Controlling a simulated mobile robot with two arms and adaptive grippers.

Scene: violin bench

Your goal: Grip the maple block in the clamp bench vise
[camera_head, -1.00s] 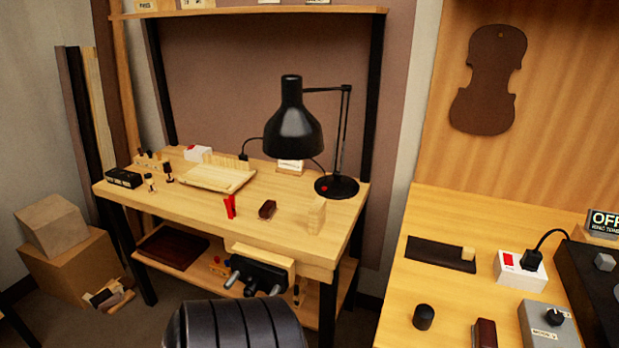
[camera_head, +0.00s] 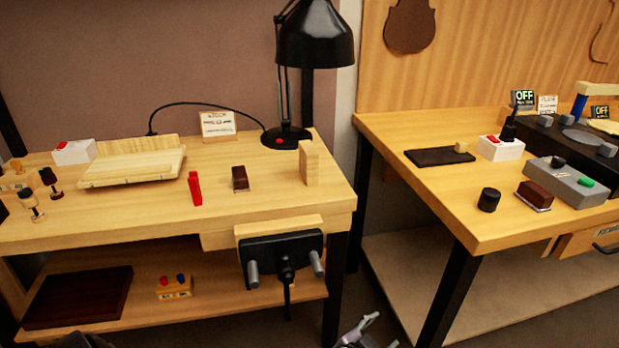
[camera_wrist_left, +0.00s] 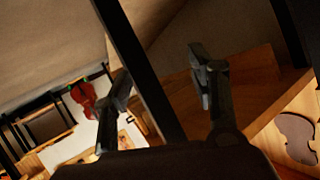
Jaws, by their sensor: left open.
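The maple block (camera_head: 310,163) is a pale, upright block standing on the bench top near its right front corner. The clamp bench vise (camera_head: 283,258) is on the bench's front edge below it, with a dark front jaw, grey rods and a hanging handle. A pale wooden strip (camera_head: 280,226) lies along its top; I cannot tell how wide the jaws stand. My left gripper (camera_head: 360,332) shows at the bottom edge, below and right of the vise, apart from the block. My right gripper is not in view.
On the bench (camera_head: 120,228) are a red clip-like piece (camera_head: 195,188), a small dark brown block (camera_head: 240,178), a wooden tray (camera_head: 132,168) and a black lamp (camera_head: 314,35) behind the maple block. A second bench (camera_head: 440,195) stands right, across a gap.

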